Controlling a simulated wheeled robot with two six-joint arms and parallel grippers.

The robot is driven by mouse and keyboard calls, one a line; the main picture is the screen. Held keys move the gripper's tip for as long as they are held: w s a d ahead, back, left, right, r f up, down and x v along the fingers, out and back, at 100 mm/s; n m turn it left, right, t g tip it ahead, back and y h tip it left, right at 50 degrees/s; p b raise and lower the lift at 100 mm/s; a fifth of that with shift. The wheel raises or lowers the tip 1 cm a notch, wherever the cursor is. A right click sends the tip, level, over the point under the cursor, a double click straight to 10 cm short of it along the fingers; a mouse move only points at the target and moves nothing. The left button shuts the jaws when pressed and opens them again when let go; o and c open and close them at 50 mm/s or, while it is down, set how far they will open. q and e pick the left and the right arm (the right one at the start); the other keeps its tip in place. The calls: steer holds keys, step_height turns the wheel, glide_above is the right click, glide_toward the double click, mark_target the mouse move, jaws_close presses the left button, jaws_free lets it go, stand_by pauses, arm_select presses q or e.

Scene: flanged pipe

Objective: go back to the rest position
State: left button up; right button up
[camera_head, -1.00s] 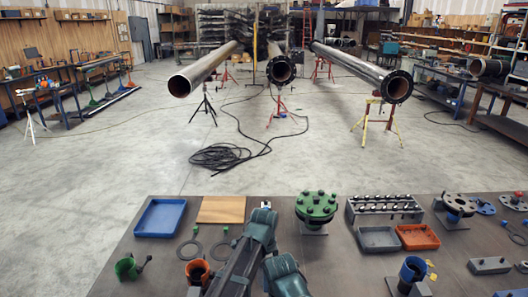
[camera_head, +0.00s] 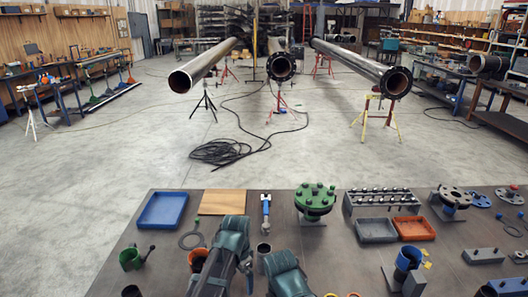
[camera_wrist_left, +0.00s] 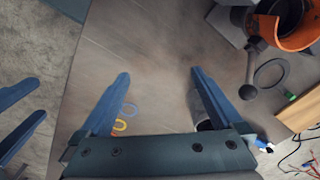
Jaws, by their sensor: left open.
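My left gripper (camera_wrist_left: 160,75) shows in the left wrist view with its two blue fingers wide apart and bare tabletop between them. It is open and empty, above the dark table. In the head view my left arm (camera_head: 230,240) comes in at the bottom centre, over the near part of the table, and its fingertips are hard to make out. A second pair of blue fingers, my right gripper (camera_wrist_left: 42,97), shows at the left edge of the left wrist view. Its fingers are apart with nothing between them, over the floor beside the table edge.
Near my left arm stand an orange cup (camera_head: 197,257), a green cup (camera_head: 130,259) and a small grey cylinder (camera_head: 264,248). A blue-handled tool (camera_head: 266,209), a blue tray (camera_head: 162,210) and a green flange (camera_head: 315,199) lie farther back. Pipes on stands (camera_head: 205,67) are beyond.

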arm_select(q)
steer(key=s+a+n, duration=0.7)
steer(key=a+n, duration=0.3)
steer(key=s+d+f+m+b, duration=0.1)
steer(key=s+d, duration=0.2)
steer(key=d, duration=0.2)
steer(key=s+d+f+m+y+b, duration=0.1)
steer(key=s+d+f+m+b, duration=0.1)
steer(key=d, duration=0.4)
steer(key=shift+s+m, duration=0.3)
steer(key=shift+s, duration=0.4)
